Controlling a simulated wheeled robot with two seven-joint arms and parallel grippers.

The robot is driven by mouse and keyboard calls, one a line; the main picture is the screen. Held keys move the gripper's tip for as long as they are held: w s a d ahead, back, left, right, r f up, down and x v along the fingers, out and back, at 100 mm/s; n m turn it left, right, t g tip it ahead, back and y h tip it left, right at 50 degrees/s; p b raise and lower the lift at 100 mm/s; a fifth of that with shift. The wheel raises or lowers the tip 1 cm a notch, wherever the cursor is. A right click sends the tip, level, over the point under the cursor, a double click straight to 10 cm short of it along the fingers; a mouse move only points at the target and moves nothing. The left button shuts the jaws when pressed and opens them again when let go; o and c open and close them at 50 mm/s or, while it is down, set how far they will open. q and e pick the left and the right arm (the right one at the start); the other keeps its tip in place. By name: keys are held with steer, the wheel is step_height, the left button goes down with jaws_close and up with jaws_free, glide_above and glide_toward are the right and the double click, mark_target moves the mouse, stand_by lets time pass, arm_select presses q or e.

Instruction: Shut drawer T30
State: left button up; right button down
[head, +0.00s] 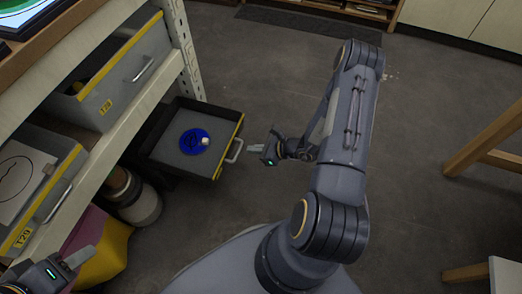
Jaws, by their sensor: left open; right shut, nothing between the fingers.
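An open drawer (168,155) with dark walls, a grey floor and a yellow-edged front sticks out of the shelf rack. Its label cannot be read from here. A silver handle (235,150) is on its front. My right gripper (254,149) is shut and empty, just to the right of the handle, with a small gap visible. My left gripper (72,262) is open at the lower left, partly cut off by the picture edge, well away from the drawer.
Two grey drawers with yellow labels, an upper one (133,66) and a lower left one (58,190), sit in the rack. A grey canister (139,205) and a yellow item (108,254) are below. Wooden legs (490,140) stand at right.

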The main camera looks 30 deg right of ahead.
mark_target(228, 147)
steer(key=b+x, duration=0.1)
steer(key=x, duration=0.2)
steer(key=r+b+x, duration=0.1)
steer(key=x, duration=0.2)
steer(key=shift+w+a, duration=0.25)
steer(key=shift+w, duration=0.05)
steer(key=shift+w+a, duration=0.4)
steer(key=shift+w, duration=0.1)
arm_select(q)
step_height(228, 147, down, 3)
steer(key=shift+r, duration=0.15)
arm_select(e)
steer(key=shift+w, duration=0.1)
